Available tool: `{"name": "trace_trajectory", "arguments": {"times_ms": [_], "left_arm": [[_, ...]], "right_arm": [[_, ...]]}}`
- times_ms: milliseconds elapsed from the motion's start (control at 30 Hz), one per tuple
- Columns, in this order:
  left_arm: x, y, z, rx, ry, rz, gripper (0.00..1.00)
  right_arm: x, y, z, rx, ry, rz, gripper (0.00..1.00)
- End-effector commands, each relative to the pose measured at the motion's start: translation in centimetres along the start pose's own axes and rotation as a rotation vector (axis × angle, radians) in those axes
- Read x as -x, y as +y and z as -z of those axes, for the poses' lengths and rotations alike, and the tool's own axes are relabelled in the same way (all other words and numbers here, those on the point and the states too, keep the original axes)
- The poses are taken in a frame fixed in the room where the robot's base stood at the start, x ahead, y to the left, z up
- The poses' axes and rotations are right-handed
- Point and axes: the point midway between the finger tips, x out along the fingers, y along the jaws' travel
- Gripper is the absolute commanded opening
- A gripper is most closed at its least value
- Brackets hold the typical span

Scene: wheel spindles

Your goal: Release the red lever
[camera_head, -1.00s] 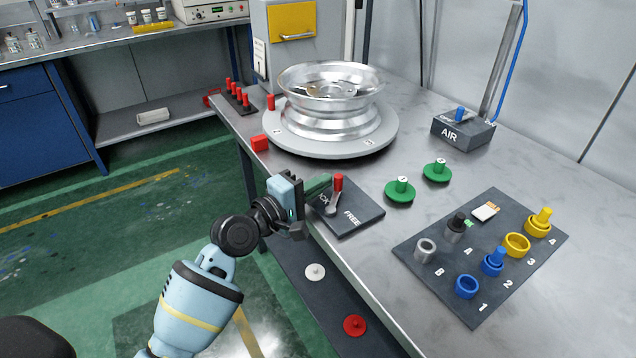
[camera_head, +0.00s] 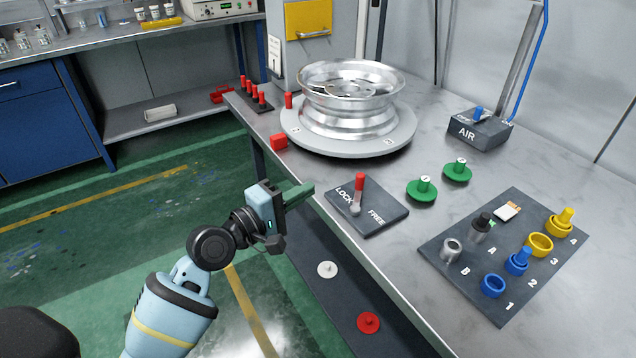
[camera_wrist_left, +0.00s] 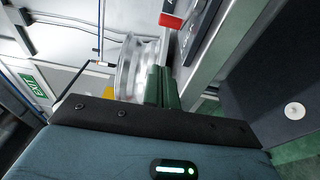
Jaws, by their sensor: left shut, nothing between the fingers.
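The red lever (camera_head: 360,182) stands on a dark plate (camera_head: 388,228) marked LOCK and FREE, near the table's left edge. Its red grip points up from a metal arm between the two words. I cannot tell firmly which setting it is in. My left gripper (camera_head: 308,192) is shut and empty, its green fingers pointing toward the plate from the left, with a gap to the lever. The fingers also show in the left wrist view (camera_wrist_left: 163,88), with the wheel behind them. My right gripper is not in view.
A metal wheel (camera_head: 350,125) sits on a round grey turntable. A red block (camera_head: 279,142) and red pegs stand to its left. Green knobbed discs (camera_head: 421,190) lie right of the plate. A dark board (camera_head: 455,275) holds several rings and plugs. An AIR box (camera_head: 478,130) stands behind.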

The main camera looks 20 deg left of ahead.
Motion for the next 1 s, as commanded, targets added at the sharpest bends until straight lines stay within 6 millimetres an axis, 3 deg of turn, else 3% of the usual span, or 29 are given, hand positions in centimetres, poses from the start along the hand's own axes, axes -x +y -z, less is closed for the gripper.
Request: {"name": "trace_trajectory", "arguments": {"times_ms": [100, 300, 667, 767, 833, 933, 1000], "left_arm": [[2.2, -0.1, 0.1, -0.001, 0.000, 0.003, 0.00], [4.3, -0.1, 0.3, 0.000, 0.000, 0.001, 0.00], [4.8, 0.0, 0.3, 0.001, 0.000, 0.000, 0.00], [4.8, -0.1, 0.3, -0.001, 0.001, 0.003, 0.00], [4.9, -0.7, 0.2, -0.010, 0.004, 0.014, 0.00], [5.6, -2.9, -0.3, -0.048, 0.016, 0.056, 0.00], [6.5, -5.5, -1.0, -0.098, 0.028, 0.107, 0.00]], "right_arm": [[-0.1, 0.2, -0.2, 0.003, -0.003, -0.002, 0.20], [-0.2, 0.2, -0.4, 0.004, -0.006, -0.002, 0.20], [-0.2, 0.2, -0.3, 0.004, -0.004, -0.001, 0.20], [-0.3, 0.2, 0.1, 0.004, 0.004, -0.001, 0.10], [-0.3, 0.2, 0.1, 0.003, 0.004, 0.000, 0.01], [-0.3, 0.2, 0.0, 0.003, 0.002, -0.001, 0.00], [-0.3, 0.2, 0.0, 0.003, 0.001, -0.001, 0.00]]}}
